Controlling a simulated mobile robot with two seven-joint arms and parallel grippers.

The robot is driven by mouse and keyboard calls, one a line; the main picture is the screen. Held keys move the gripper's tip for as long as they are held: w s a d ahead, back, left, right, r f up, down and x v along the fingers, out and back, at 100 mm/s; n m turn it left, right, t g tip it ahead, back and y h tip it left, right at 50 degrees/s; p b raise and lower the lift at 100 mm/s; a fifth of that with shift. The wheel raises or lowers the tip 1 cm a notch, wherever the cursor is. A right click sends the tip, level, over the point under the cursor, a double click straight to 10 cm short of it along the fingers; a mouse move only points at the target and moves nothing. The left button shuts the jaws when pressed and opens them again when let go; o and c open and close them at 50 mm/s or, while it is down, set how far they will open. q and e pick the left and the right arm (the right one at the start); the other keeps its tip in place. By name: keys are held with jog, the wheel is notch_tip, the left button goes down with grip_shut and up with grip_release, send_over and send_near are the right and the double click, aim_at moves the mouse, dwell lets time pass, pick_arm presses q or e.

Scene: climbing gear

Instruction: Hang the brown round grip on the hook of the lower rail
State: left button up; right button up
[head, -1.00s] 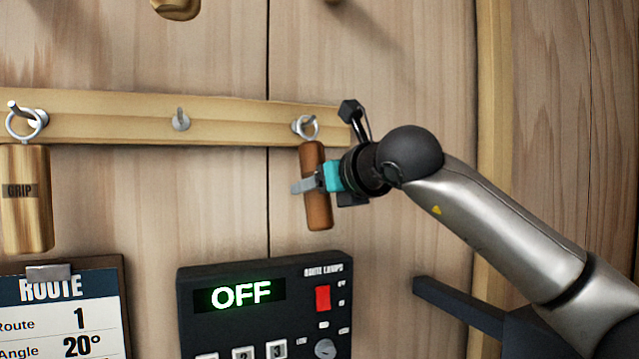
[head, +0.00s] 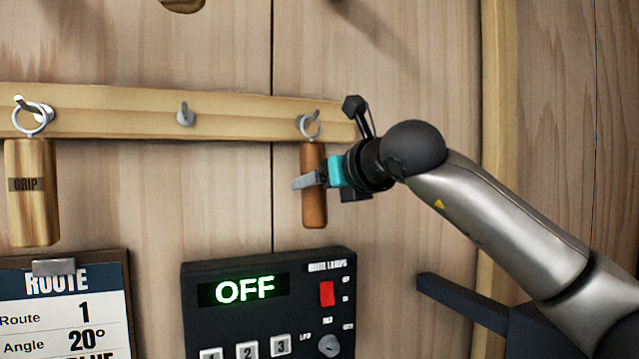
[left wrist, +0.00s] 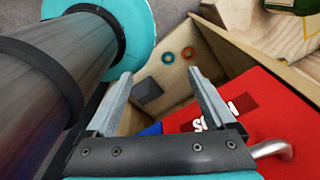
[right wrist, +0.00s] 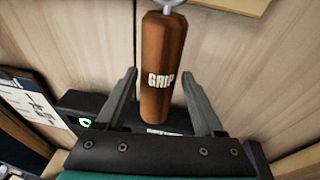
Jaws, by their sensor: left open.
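The brown round grip (head: 315,207) hangs upright below the right-hand hook (head: 304,122) of the lower rail (head: 240,116). Its metal ring (head: 311,126) appears to be around that hook. My right gripper (head: 304,182) is at the grip's middle, coming from the right. In the right wrist view the brown grip (right wrist: 163,58) stands between my right fingers (right wrist: 160,76), which are spread with small gaps on both sides. My left gripper (left wrist: 160,77) is open and empty, seen only in the left wrist view.
A pale wooden grip (head: 33,200) hangs on the rail's left hook; the middle hook (head: 185,115) is bare. A black control box (head: 270,295) showing OFF and a route board (head: 62,305) are below. Near my left gripper are a red item (left wrist: 245,120) and a wooden crate (left wrist: 235,60).

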jog(key=shift+o, duration=1.3)
jog(key=shift+f, duration=0.1)
jog(key=shift+s+d+b, duration=0.2)
jog(key=shift+s+b, duration=0.15)
jog(key=shift+b, duration=0.15)
jog(key=b+v, duration=0.7)
jog(key=v, duration=0.7)
jog(key=shift+s+r, duration=0.2)
jog(key=shift+r, duration=0.05)
jog(key=shift+d, duration=0.1)
